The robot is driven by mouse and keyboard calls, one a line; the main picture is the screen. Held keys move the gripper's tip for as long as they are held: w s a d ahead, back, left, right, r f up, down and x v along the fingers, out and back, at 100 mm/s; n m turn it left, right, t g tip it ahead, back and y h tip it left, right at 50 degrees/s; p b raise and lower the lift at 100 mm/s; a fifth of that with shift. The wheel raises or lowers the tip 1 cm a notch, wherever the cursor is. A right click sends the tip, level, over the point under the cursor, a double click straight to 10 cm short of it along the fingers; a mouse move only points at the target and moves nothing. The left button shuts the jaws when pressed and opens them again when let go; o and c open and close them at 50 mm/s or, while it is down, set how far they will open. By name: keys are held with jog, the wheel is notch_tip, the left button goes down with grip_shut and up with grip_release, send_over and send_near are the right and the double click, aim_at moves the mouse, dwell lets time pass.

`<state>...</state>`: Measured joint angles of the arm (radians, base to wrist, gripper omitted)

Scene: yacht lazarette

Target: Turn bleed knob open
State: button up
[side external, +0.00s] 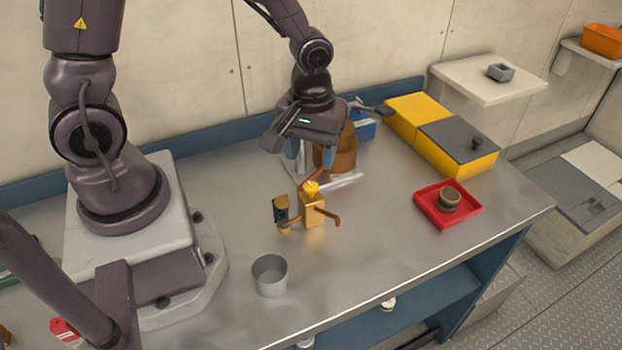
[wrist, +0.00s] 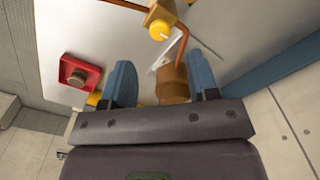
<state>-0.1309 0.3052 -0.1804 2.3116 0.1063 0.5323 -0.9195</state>
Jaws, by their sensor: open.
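The yellow bleed knob (side external: 311,187) sits on top of a small brass valve block (side external: 312,210) with copper pipes, standing on the metal bench. A small cylinder with a dark face (side external: 281,211) is at the block's left side. My gripper (side external: 302,160) is open, its blue fingers pointing down, above and behind the knob and apart from it. In the wrist view, the knob (wrist: 159,31) lies beyond the fingertips of my gripper (wrist: 160,62), near the top edge. Nothing is seen gripped.
A copper-brown cylinder (side external: 337,155) stands close behind my gripper, with a blue box (side external: 364,128) beyond. A grey cup (side external: 270,275) stands in front. A red tray (side external: 425,205) holding a round part (side external: 449,199) and a yellow-and-grey box (side external: 480,163) are to the right.

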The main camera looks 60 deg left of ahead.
aim_at(311, 185)
notch_tip(311, 185, down, 7)
dwell(0.3)
jog(key=c, duration=0.9)
